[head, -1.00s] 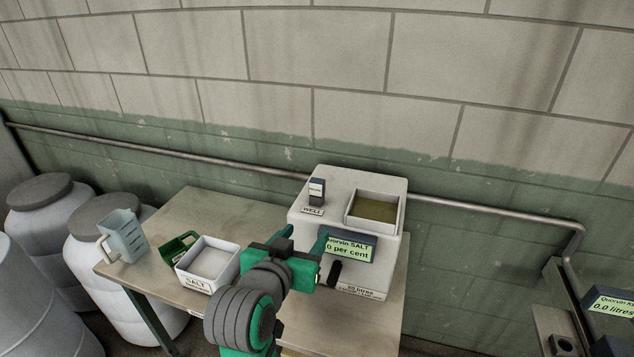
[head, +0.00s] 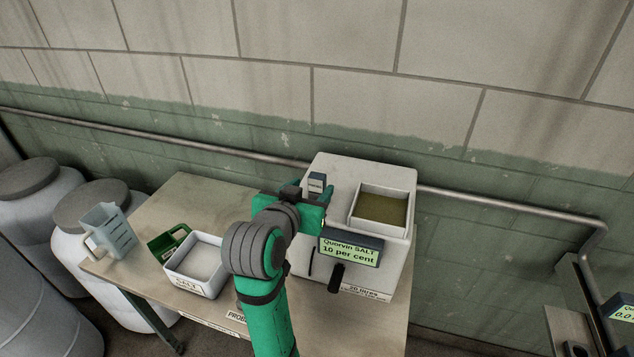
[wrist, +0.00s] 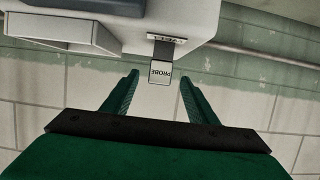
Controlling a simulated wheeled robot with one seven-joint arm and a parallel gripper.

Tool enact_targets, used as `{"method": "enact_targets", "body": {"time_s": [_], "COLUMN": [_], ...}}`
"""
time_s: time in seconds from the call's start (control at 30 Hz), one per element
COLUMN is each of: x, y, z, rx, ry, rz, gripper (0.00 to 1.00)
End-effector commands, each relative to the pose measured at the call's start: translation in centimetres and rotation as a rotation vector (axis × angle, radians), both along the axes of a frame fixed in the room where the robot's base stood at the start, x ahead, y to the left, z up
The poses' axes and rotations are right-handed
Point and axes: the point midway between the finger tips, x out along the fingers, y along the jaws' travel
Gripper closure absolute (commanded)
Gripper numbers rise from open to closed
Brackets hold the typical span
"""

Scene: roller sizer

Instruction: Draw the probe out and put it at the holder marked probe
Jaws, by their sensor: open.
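My gripper (head: 309,192) is open and empty at the probe. In the wrist view its fingertips (wrist: 159,78) lie left and right of the probe, with gaps on both sides; contact does not show. A label reading PROB (head: 237,316) is at the table's front edge, partly hidden by my arm, and no holder shows clearly there.
The machine has an open tray (head: 355,214) and a display (head: 352,247) reading Quorvin SALT 10 per cent. A pipe (head: 450,194) runs along the wall.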

Motion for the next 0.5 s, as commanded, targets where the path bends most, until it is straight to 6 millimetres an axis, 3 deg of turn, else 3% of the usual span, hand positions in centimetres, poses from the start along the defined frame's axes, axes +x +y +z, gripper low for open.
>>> {"method": "enact_targets", "body": {"time_s": [0.17, 0.5], "x": [1.0, 4.8], "y": [-0.3, -1.5], "z": [-0.4, -1.6], "rx": [0.002, 0.001], "ry": [0.002, 0.002], "rz": [0.0, 0.0], "gripper": [0.47, 0.47]}}
